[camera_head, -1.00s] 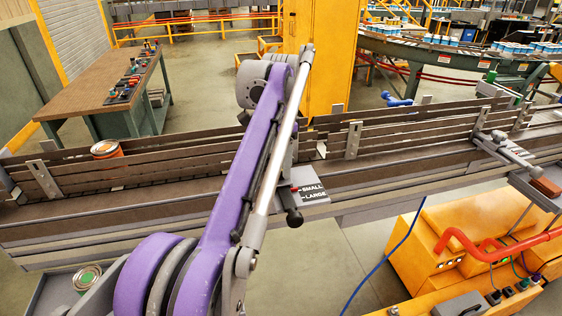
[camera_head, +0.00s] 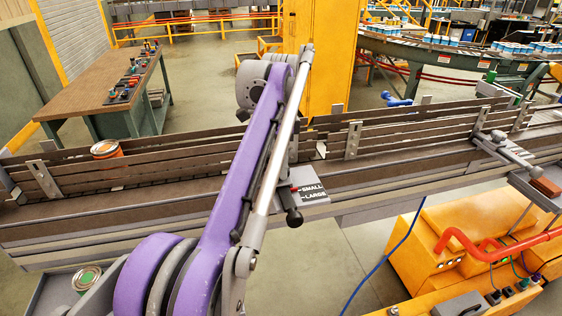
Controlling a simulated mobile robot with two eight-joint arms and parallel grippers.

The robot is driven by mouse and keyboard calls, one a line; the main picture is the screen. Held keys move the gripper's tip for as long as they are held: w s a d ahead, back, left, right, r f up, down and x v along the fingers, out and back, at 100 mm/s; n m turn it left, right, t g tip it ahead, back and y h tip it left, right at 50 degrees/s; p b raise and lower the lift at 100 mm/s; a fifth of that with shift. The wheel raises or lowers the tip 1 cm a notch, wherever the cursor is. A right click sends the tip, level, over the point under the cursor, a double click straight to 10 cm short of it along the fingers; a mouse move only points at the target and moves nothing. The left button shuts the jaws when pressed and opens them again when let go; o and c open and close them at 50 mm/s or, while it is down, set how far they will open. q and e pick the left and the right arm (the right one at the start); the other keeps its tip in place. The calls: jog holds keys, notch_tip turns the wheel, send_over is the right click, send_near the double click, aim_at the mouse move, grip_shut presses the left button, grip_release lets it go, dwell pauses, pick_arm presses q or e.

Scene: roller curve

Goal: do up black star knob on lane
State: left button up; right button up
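A dark round knob (camera_head: 294,218) sits at the front edge of the lane, below a plate marked SMALL and LARGE (camera_head: 310,193). Another small dark knob (camera_head: 498,136) is on a metal bracket on the lane at the right. Both are too small to tell whether they are star-shaped. The lane (camera_head: 120,210) is a long conveyor with dark guide rails. My purple arm rises from the bottom left and crosses in front of the lane, hiding part of it left of the plate. Neither of my grippers shows.
A green-topped can (camera_head: 87,279) is at the lower left. An orange machine (camera_head: 420,250) with a red pipe stands at the lower right. A workbench (camera_head: 100,85) and a yellow column (camera_head: 330,60) are behind the lane.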

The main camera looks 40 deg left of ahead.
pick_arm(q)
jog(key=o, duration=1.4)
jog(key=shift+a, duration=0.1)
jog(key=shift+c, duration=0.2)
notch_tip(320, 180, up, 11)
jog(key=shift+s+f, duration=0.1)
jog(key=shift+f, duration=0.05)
